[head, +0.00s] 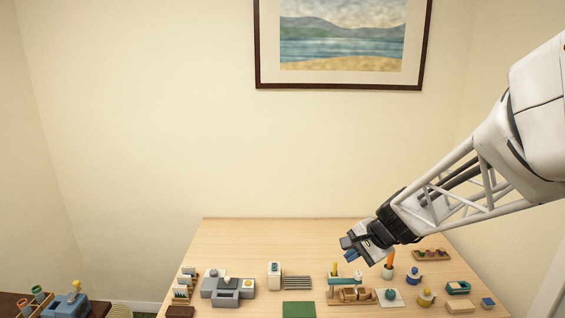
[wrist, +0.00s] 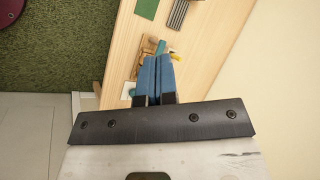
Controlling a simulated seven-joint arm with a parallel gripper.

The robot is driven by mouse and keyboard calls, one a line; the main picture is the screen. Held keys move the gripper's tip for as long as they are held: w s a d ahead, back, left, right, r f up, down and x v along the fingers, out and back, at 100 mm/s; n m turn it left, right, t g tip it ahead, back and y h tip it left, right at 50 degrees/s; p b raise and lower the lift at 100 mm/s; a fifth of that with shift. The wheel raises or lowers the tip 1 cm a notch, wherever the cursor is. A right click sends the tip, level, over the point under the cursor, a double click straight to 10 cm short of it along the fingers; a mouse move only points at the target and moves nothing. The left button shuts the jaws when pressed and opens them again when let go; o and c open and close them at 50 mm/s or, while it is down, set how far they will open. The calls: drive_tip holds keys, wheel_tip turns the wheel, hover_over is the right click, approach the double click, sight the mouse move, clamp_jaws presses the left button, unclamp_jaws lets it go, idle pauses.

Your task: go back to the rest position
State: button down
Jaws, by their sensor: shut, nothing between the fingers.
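My gripper (head: 347,246) is above the right part of the wooden table (head: 240,235), apart from everything on it. In the wrist view its two blue fingers (wrist: 156,78) are together, with nothing between them. The gripper points down and to the left in the head view, and the arm comes in from the right. In the wrist view the fingers hide part of a wooden rack with a teal piece on top (wrist: 159,47). The same rack (head: 350,295) stands on the table below my gripper in the head view.
Small objects crowd the table's near half: a grey block set (head: 228,290), a white box (head: 274,276), a green mat (head: 298,309), a cup with an orange item (head: 388,270) and a wooden tray (head: 431,255). The table's back left is clear. A framed picture (head: 340,45) hangs behind.

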drive_tip(key=s+r+n+h, duration=0.2)
drive_tip(key=s+n, duration=0.1)
drive_tip(key=s, duration=0.6)
drive_tip(key=s+r+n+g+h, duration=0.1)
drive_tip(key=s+r+n+h, duration=0.1)
drive_tip(key=s, duration=0.7)
drive_tip(key=s+r+n+h, duration=0.2)
drive_tip(key=s+n, duration=0.3)
drive_tip(key=s, duration=0.4)
drive_tip(key=shift+d+r, duration=0.15)
drive_tip(key=shift+d, duration=0.3)
